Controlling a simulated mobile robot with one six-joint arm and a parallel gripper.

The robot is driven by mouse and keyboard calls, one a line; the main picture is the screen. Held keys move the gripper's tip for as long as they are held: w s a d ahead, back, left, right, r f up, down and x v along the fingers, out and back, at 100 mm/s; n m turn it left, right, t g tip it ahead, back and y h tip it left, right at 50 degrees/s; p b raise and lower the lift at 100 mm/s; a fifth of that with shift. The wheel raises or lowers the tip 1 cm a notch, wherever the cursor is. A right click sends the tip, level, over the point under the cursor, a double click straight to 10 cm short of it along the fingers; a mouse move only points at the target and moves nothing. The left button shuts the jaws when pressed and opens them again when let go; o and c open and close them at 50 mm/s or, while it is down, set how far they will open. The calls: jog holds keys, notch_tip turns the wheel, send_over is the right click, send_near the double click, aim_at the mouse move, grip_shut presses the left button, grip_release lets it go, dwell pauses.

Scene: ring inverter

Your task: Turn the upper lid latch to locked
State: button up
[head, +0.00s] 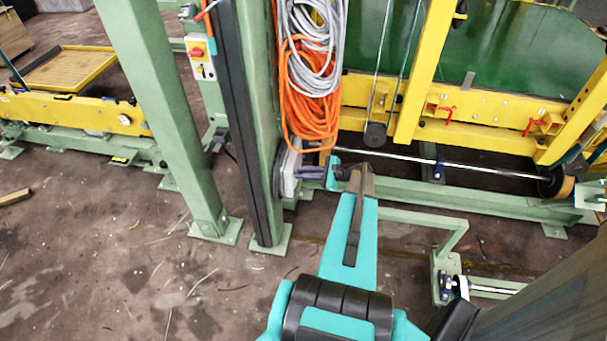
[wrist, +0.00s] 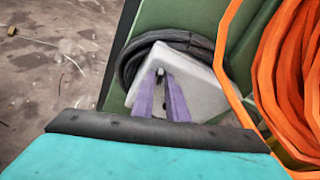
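A light grey box with a lid (wrist: 203,88) is mounted on the green column; in the head view it is a small pale shape (head: 288,172). My gripper (wrist: 160,74) has two purple fingers reaching over the lid face from below. In the head view my gripper (head: 299,173) points left at the box. A small dark piece, probably the upper lid latch (wrist: 160,71), shows at the fingertips. A narrow gap shows between the fingers; I cannot tell whether they press on the piece. The latch's turn angle is too small to read.
A black cable coil (wrist: 133,62) hangs behind the box. Orange hose loops (wrist: 285,85) hang close to its right, also above my wrist in the head view (head: 312,115). A green post (head: 165,110) stands to the left. A yellow frame (head: 465,128) stands to the right.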

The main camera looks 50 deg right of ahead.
grip_shut()
jog(key=shift+s+a+f+n+b, duration=0.1)
jog(key=shift+f+n+b, duration=0.3)
jog(key=shift+b, duration=1.15)
jog(key=n+t+h+b, duration=0.1)
jog(key=n+b, duration=0.2)
jog(key=b, duration=0.5)
jog(key=n+t+b, duration=0.2)
jog(key=n+b, duration=0.1)
jog(key=b, duration=0.5)
jog(key=n+t+h+b, duration=0.1)
jog(key=n+b, duration=0.2)
jog(key=b, duration=0.5)
jog(key=shift+s+a+f+t+h, duration=0.15)
jog(key=shift+a+f+t+h, duration=0.15)
jog(key=shift+f+t, duration=0.1)
jog(key=shift+r+n+b, duration=0.2)
jog(key=shift+n+b, duration=0.4)
jog(key=shift+b, duration=0.5)
